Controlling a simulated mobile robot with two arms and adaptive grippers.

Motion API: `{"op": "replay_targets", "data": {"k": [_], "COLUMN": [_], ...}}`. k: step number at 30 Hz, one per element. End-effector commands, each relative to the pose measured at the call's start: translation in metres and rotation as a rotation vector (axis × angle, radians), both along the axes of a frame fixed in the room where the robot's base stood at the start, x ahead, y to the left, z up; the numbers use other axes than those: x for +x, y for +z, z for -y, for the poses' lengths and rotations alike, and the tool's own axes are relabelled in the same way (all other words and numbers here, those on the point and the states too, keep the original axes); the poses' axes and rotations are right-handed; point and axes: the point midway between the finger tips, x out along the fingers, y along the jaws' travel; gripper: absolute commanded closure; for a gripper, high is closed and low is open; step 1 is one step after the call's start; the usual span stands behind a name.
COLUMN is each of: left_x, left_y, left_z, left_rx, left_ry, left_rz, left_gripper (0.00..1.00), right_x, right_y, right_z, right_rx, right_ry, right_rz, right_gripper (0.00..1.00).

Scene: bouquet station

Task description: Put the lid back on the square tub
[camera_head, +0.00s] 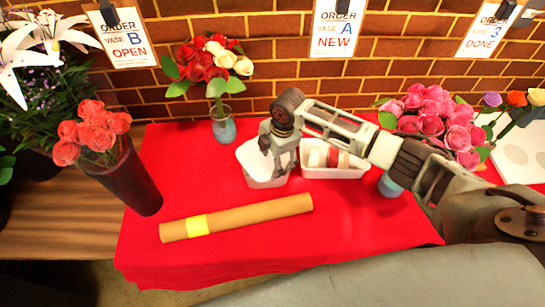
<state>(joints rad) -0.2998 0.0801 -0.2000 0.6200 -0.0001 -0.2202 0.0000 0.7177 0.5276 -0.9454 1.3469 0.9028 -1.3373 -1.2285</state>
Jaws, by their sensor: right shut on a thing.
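The white square tub (249,172) stands on the red cloth, near the middle of the table. My right gripper (272,165) reaches in from the right and points down over the tub. It is shut on a pale thing, which looks like the lid, at the tub's top. The fingers hide much of it, and I cannot tell whether it rests on the rim or sits just above. No other lid shows on the table. My left gripper is out of view.
A white tray (335,173) with rolls stands just right of the tub. A brown paper roll (262,213) with a yellow band lies in front. A glass vase (223,130) of red and white roses stands behind left. Pink roses (437,118) stand right, near my arm.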

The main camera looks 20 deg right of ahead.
Motion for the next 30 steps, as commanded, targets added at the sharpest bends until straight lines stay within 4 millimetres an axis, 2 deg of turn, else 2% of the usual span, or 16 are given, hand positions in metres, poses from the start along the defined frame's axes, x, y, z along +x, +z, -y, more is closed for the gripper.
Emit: {"op": "replay_targets", "data": {"k": [8, 9, 16, 23, 26, 30], "left_x": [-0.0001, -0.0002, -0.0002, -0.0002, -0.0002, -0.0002], "left_y": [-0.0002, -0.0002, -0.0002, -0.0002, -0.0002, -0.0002], "left_z": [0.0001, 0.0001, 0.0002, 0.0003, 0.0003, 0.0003], "left_rx": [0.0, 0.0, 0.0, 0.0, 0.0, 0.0], "left_ry": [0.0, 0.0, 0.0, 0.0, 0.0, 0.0], "left_rz": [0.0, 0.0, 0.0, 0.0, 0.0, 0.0], "left_gripper": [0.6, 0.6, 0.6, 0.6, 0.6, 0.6], "right_x": [0.0001, 0.0001, 0.0002, 0.0002, 0.0001, 0.0001], "right_y": [-0.0001, -0.0001, -0.0001, -0.0001, -0.0002, -0.0002], "right_z": [0.0001, 0.0001, 0.0002, 0.0003, 0.0004, 0.0004], "right_rx": [0.0, 0.0, 0.0, -0.001, -0.001, -0.001], "right_ry": [0.0, 0.0, 0.0, -0.001, -0.001, -0.001], "right_rz": [0.0, 0.0, 0.0, 0.0, 0.0, 0.0], "right_gripper": [0.52, 0.25, 0.06, 0.06, 0.0, 0.0]}}
